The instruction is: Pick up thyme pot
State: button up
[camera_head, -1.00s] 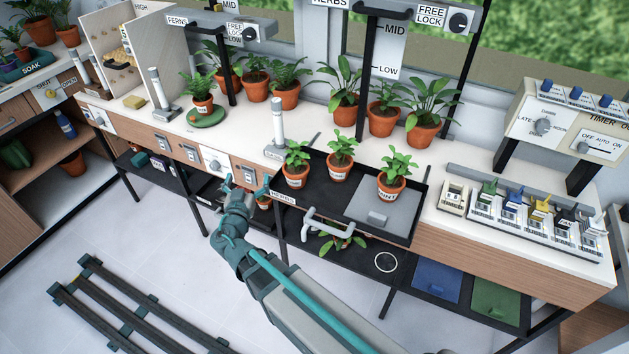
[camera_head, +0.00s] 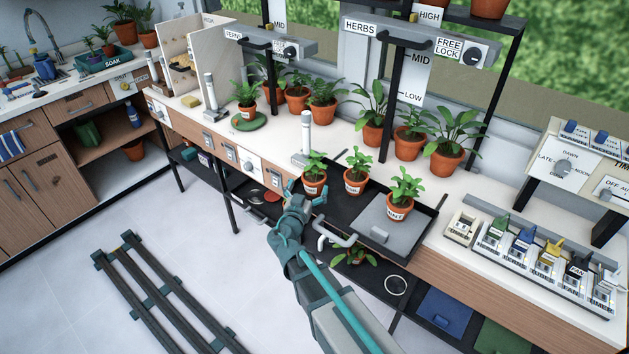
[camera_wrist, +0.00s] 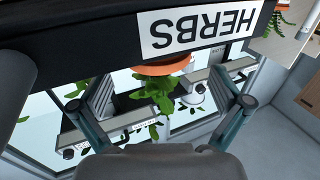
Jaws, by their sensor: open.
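Three small orange herb pots with green leaves stand in a black tray (camera_head: 372,228): a left pot (camera_head: 314,187), a middle pot (camera_head: 354,187) and a right pot (camera_head: 396,213). The right pot's label seems to read MINT; I cannot read the other two, so I cannot tell which is thyme. My gripper (camera_head: 305,193) is open and empty at the tray's front left, close to the left pot. In the wrist view, which is upside down, an orange pot (camera_wrist: 165,67) shows between my spread fingers, partly behind the HERBS-labelled tray edge (camera_wrist: 205,32).
A grey plate (camera_head: 384,225) lies in the tray. A white handle (camera_head: 335,237) juts from the tray front, right of my gripper. A white post (camera_head: 306,132) stands behind the left pot. Larger potted plants (camera_head: 410,143) line the back. A shelf with another plant (camera_head: 355,256) is below.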

aim_at(314, 175)
jog(key=p+x, duration=0.3)
jog(key=x, duration=0.2)
jog(key=shift+r, duration=0.2)
jog(key=shift+w+d+f, duration=0.1)
jog(key=shift+w+f, duration=0.05)
jog(key=shift+w, duration=0.05)
jog(key=c, duration=1.1)
